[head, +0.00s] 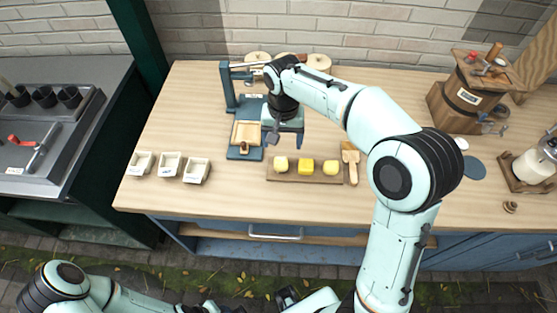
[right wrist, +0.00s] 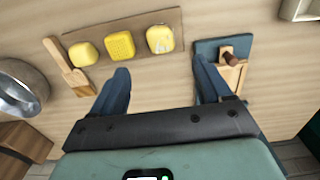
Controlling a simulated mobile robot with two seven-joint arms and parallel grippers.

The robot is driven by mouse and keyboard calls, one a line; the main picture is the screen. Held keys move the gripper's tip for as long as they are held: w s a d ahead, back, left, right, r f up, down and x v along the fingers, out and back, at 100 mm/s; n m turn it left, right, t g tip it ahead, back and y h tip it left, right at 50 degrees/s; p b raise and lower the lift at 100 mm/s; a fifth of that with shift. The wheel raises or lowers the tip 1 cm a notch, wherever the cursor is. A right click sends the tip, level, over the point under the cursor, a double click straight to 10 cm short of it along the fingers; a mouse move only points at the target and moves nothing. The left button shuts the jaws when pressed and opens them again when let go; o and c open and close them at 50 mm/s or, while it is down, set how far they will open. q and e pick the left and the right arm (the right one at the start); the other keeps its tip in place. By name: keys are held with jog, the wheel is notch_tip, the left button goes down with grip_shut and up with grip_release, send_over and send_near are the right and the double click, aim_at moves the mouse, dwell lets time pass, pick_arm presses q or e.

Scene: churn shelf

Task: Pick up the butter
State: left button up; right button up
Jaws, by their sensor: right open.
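Three yellow butter-like pieces lie in a row on a brown board. The middle one (head: 305,167) is square and brightest, with a patterned top in the right wrist view (right wrist: 119,46). The left one (head: 281,163) and right one (head: 331,167) are paler and rounder. My right gripper (head: 285,140) is open and empty above the bench, behind the board's left end. In the right wrist view its fingers (right wrist: 161,68) are spread, and the piece at the row's right end (right wrist: 160,39) shows just beyond and between the tips. My left arm shows at the bottom left; its gripper cannot be made out.
A wooden paddle (head: 350,163) lies beside the board. A blue press stand (head: 229,90) with a wooden mould (head: 246,132) stands to the left. Several small white dishes (head: 170,165) sit further left. A wooden churn (head: 466,100) stands at the right. Bare bench lies in front.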

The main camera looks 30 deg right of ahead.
send_over(281, 161)
jog(key=f, duration=0.4)
jog(key=shift+d+f, duration=0.2)
jog(key=shift+f, duration=0.15)
jog(key=f+b, duration=0.1)
jog(key=f, duration=0.4)
jog(key=shift+a+f, duration=0.1)
jog(key=shift+a, duration=0.1)
jog(key=c, duration=1.1)
